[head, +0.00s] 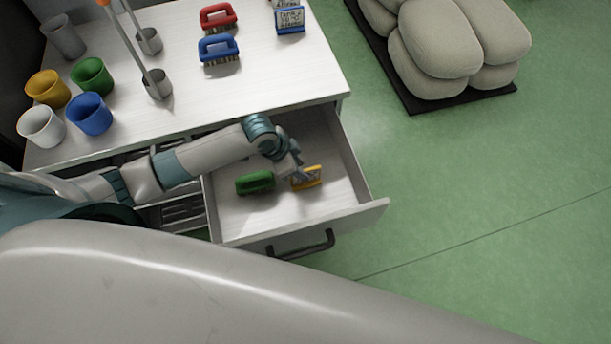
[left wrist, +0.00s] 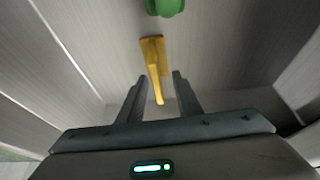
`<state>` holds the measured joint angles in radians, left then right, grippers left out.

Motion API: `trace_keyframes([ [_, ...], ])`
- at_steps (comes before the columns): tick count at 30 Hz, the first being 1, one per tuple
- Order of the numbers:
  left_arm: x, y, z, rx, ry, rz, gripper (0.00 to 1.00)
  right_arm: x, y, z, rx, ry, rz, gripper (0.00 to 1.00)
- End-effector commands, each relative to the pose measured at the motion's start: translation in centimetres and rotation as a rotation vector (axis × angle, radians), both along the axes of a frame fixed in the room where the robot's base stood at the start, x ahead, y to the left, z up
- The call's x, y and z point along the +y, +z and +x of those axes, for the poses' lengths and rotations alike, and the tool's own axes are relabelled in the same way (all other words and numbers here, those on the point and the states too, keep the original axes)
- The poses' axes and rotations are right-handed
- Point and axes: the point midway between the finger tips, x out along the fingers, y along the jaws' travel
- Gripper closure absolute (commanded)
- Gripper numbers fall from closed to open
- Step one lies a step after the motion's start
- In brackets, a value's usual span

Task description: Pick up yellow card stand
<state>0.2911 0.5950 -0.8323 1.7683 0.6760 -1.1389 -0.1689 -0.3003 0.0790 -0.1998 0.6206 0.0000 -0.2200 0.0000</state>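The yellow card stand (head: 308,178) stands in the open drawer of the white cabinet, to the right of a green brush. My left gripper (head: 299,174) reaches down into the drawer at the stand and covers part of it in the head view. In the left wrist view the yellow card stand (left wrist: 152,55) is seen nearly edge-on, and its near end lies between the two fingers. The left gripper (left wrist: 160,76) is open, with a gap visible on both sides of the stand. My right gripper is not in view.
The green brush (head: 255,182) lies in the drawer (head: 345,212) close to the stand. On the cabinet top (head: 270,75) are several cups, a red brush (head: 218,16), a blue brush (head: 218,49) and a blue card stand (head: 290,20). Sacks (head: 435,45) lie on the floor at right.

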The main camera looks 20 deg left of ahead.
Motion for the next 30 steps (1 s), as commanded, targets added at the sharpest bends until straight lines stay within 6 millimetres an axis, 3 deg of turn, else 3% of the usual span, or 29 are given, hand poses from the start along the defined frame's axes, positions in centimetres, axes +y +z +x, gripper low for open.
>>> trace_keyframes([
  [7,-1.0,-2.0,-0.2,0.004,0.002,-0.001,0.69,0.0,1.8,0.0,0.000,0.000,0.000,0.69],
  [15,-1.6,-4.3,0.3,0.001,0.000,0.001,0.69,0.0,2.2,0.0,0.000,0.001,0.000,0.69],
  [30,-1.6,-4.4,0.4,0.000,-0.001,0.000,0.69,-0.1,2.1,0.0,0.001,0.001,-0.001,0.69],
])
